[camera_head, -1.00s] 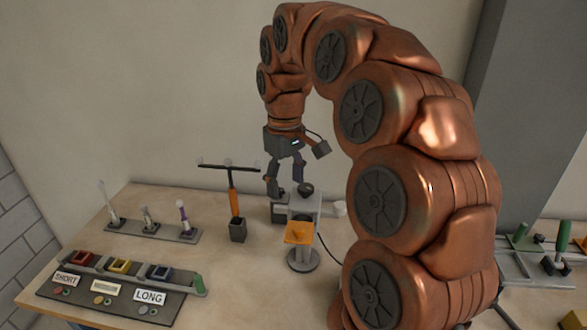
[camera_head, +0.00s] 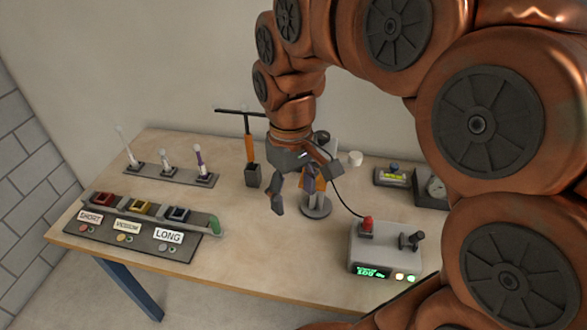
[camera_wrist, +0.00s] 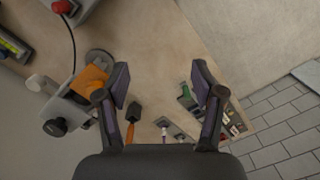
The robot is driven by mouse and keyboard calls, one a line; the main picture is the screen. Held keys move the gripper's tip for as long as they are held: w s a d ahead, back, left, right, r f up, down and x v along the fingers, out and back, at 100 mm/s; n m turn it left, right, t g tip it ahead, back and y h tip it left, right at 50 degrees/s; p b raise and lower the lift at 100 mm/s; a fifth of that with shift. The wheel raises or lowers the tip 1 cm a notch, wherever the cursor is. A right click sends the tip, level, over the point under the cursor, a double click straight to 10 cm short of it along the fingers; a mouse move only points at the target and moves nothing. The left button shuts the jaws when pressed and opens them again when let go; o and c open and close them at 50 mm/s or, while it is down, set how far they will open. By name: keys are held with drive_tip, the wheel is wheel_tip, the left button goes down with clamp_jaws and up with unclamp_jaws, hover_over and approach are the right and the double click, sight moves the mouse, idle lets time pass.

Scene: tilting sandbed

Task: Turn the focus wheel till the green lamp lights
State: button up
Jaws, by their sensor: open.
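A small stand with a round grey base (camera_head: 317,208) is on the table, partly hidden behind my gripper (camera_head: 294,196) in the head view. It carries a black knob (camera_head: 321,138) at the top and a pale knob (camera_head: 355,158) at its right side. I cannot tell for sure which is the focus wheel. In the wrist view the stand's orange plate (camera_wrist: 91,80), black knob (camera_wrist: 54,127) and pale knob (camera_wrist: 37,84) lie left of my gripper (camera_wrist: 161,82). The left finger overlaps the plate's edge in view. The jaws are open and empty. No lamp is identifiable as the task's green lamp.
A grey box (camera_head: 372,246) with a red button, lever, green display and lit lamps stands at right. A labelled panel (camera_head: 170,242) with coloured sockets lies left, a rack (camera_head: 160,175) of upright tools behind it. An orange-handled T-tool (camera_head: 249,150) stands near my gripper. The front middle is clear.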

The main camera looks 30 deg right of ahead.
drive_tip(key=s+a+f+m, duration=0.1)
drive_tip(key=s+f, duration=0.3)
drive_tip(key=s, duration=0.5)
drive_tip(key=shift+a+f+g, duration=0.15)
drive_tip(key=shift+a+g, duration=0.15)
drive_tip(key=shift+a, duration=0.5)
